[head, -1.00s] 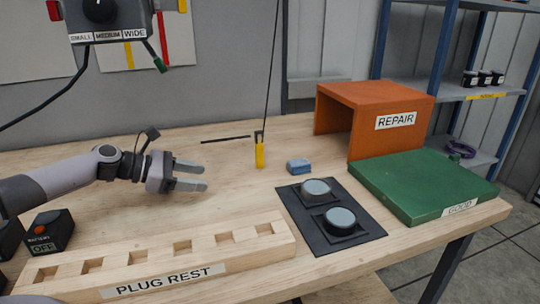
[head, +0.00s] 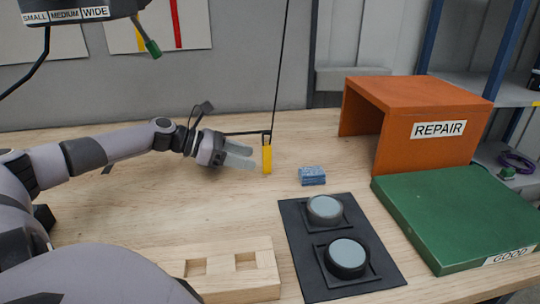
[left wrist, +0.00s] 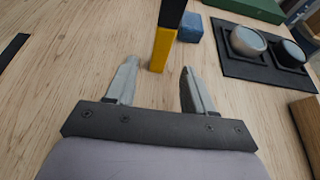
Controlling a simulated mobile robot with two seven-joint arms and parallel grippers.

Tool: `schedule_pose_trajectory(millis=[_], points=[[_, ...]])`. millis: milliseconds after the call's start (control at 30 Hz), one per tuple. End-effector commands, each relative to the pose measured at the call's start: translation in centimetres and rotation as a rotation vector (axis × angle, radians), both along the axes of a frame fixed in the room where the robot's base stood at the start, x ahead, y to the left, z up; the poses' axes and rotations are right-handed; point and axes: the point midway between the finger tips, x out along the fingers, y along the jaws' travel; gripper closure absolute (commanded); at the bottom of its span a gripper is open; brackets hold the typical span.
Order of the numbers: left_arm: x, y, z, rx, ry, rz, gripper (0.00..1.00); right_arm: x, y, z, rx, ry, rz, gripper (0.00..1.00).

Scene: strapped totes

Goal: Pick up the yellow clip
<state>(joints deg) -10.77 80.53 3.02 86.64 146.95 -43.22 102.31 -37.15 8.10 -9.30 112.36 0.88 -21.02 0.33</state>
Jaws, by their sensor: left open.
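The yellow clip (head: 267,159) hangs upright from a thin black cord above the wooden table. My left gripper (head: 253,156) comes in from the left, and its fingertips are just short of the clip. In the left wrist view the clip (left wrist: 162,49) has a yellow lower part and a black upper part. It stands just ahead of the open left fingers (left wrist: 155,72), roughly in line with the gap between them. Nothing is held between the fingers. My right gripper is not in view.
A blue block (head: 312,176) lies right of the clip. A black pad (head: 295,232) with two round grey buttons is in front. An orange REPAIR box (head: 428,95) and a green GOOD board (head: 450,225) stand to the right.

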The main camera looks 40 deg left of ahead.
Motion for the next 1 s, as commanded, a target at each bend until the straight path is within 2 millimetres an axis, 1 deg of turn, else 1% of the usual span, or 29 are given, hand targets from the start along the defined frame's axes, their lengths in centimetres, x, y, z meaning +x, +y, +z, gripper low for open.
schedule_pose_trajectory(millis=[33, 200, 567, 800, 1000], points=[[0.2, -0.2, -0.2, 0.0, -0.004, 0.0, 0.47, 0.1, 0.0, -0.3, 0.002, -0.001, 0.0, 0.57], [0.7, -0.5, -0.4, 0.0, -0.004, 0.0, 0.47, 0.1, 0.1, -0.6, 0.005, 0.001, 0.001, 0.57], [1.2, -0.9, -0.6, 0.001, -0.003, 0.001, 0.47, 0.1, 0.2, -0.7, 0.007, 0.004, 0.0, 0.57], [2.1, -1.6, -0.9, 0.0, -0.005, 0.0, 0.47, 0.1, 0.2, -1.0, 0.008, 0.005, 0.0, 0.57], [3.1, -2.4, -1.5, -0.001, -0.004, 0.001, 0.47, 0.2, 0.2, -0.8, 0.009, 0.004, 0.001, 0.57]])
